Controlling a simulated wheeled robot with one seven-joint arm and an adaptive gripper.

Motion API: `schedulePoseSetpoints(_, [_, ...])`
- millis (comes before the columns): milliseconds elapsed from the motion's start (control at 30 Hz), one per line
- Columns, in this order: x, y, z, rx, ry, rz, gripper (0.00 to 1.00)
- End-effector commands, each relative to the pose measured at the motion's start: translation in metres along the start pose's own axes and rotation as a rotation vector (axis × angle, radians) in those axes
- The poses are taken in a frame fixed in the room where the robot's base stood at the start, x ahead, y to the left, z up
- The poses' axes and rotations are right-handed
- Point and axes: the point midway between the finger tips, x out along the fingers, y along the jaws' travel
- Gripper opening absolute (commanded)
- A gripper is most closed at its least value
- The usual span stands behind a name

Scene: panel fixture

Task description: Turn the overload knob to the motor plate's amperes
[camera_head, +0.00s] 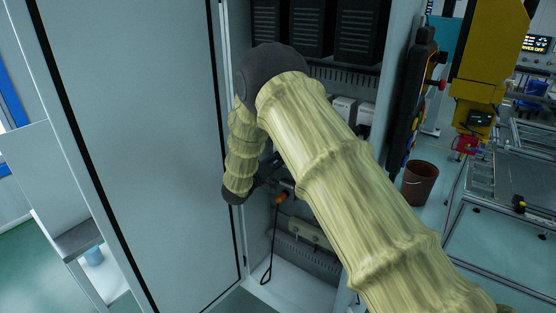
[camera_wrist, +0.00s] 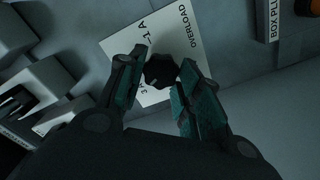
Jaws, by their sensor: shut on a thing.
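The overload knob (camera_wrist: 160,73) is small, black and lobed. It sits on a tilted white label plate (camera_wrist: 188,22) that reads "OVERLOAD", with part of an ampere scale showing. My gripper (camera_wrist: 164,58) has its two teal-padded fingers on either side of the knob, shut on it. In the head view my arm reaches into the open cabinet (camera_head: 318,284) and hides the knob. No motor plate can be made out.
Pale box-shaped devices (camera_wrist: 45,85) stand close to the left of my fingers in the wrist view. A black cable loop with an orange end (camera_head: 281,198) hangs inside the cabinet. The cabinet door (camera_head: 130,130) stands at the left. A dark red bucket (camera_head: 419,185) is on the floor at right.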

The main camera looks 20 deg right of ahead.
Motion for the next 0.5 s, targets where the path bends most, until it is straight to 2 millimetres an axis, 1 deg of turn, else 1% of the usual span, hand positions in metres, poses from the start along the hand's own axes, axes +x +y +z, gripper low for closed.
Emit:
schedulePoseSetpoints(200, [-0.0006,-0.0003,-0.0006,-0.084,0.001,0.000,0.11])
schedulePoseSetpoints(500, [-0.0007,-0.0008,-0.0005,-0.121,0.001,0.000,0.11])
